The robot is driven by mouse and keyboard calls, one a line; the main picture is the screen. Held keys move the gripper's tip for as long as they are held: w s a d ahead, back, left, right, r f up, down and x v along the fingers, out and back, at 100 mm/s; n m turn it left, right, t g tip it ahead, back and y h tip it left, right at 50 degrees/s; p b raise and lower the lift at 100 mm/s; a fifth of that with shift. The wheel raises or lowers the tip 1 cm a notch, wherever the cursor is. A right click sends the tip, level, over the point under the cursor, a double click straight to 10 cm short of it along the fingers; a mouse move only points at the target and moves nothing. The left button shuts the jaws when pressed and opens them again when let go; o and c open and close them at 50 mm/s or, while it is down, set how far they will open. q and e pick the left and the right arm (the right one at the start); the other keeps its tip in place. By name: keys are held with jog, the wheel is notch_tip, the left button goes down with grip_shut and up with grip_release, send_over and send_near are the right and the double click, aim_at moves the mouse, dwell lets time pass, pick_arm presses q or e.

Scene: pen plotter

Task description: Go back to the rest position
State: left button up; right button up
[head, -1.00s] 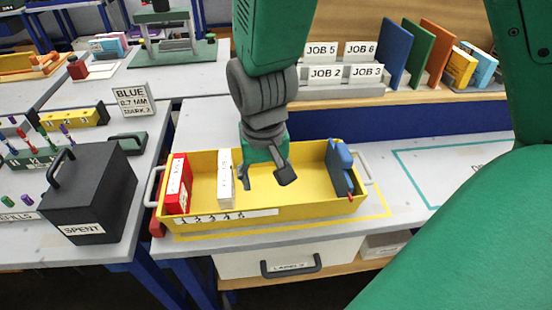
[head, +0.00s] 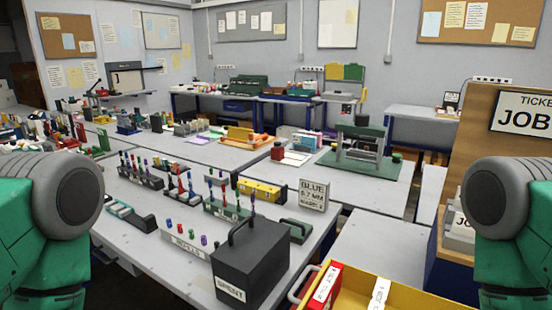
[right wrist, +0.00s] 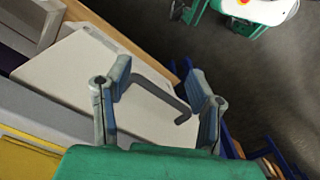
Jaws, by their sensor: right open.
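My right gripper (right wrist: 160,75) shows in the right wrist view with its two blue-grey fingers spread apart and nothing between them. Behind the fingers is a white panel (right wrist: 75,75) with a dark grey handle (right wrist: 160,88); I cannot tell how far it is from the fingers. In the head view only parts of my green and grey arms show at the left and right edges. Neither gripper is in the head view, and my left gripper is in no view.
A yellow tray (head: 350,298) holding a red box (head: 323,287) and a white box (head: 379,293) is at the bottom. Left of it stands the black SPENT box (head: 250,262) on a grey table with pen racks. Dark floor (right wrist: 235,60) shows in the right wrist view.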

notch_tip(320, 180, down, 10)
jog(key=w+a+n+b, duration=0.1)
jog(key=b, duration=0.9)
jog(key=shift+w+r+t, duration=0.15)
jog(key=shift+w+t, duration=0.15)
jog(key=shift+w, duration=0.1)
jog(key=shift+a, duration=0.1)
jog(key=shift+c, duration=0.5)
